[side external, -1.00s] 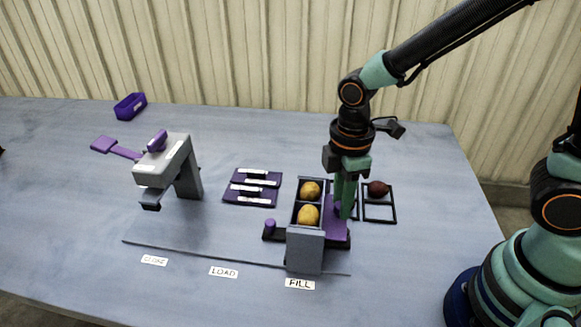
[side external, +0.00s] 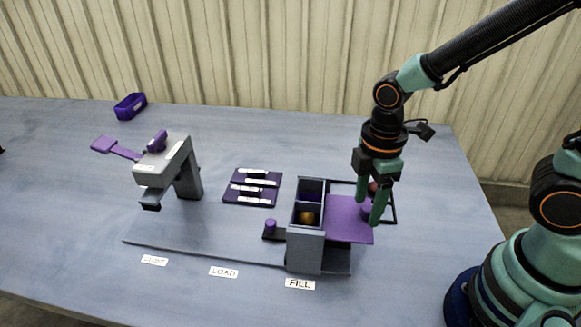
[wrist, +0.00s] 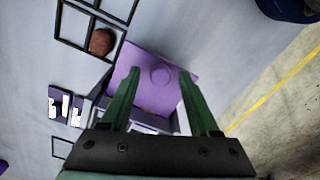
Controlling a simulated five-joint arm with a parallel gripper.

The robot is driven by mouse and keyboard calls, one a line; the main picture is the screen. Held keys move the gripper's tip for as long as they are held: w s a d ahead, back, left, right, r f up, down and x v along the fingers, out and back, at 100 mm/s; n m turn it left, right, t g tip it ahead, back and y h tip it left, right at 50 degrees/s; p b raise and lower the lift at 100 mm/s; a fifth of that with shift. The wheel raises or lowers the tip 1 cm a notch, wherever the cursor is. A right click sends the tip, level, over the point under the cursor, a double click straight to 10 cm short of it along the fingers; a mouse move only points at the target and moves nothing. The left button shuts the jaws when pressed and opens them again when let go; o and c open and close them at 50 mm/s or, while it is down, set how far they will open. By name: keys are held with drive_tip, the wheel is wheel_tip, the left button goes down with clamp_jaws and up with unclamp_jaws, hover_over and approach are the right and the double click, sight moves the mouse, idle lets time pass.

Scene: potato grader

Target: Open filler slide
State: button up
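The filler slide (side external: 345,220) is a flat purple plate with a round purple knob (side external: 367,208). It sticks out to the right of the grey filler box (side external: 305,250), clear of most of the box's two compartments. In the wrist view the slide (wrist: 185,62) and its knob (wrist: 160,76) lie ahead of my fingertips. My gripper (side external: 370,210) is at the knob, its two green fingers apart with the knob between them. The wrist view shows gaps between the fingers and the knob. A yellow potato (side external: 306,218) sits low in the front compartment; the back one looks dark inside.
A black frame with a brown potato (wrist: 102,41) lies behind the slide. A purple tray of labelled pieces (side external: 252,188) is left of the box, and a grey stand with a purple lever (side external: 170,160) is farther left. A purple bin (side external: 130,106) is at the back.

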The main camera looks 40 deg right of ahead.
sight(369, 205)
wheel_tip(369, 205, up, 12)
idle(0.6)
drive_tip(key=w+d+r+m+t, duration=0.1)
drive_tip(key=d+m+t, duration=0.4)
drive_tip(key=m, duration=0.8)
drive_tip(key=shift+w+d+r+m+t, duration=0.35)
drive_tip(key=shift+d+r, duration=0.4)
drive_tip(key=shift+d, duration=0.5)
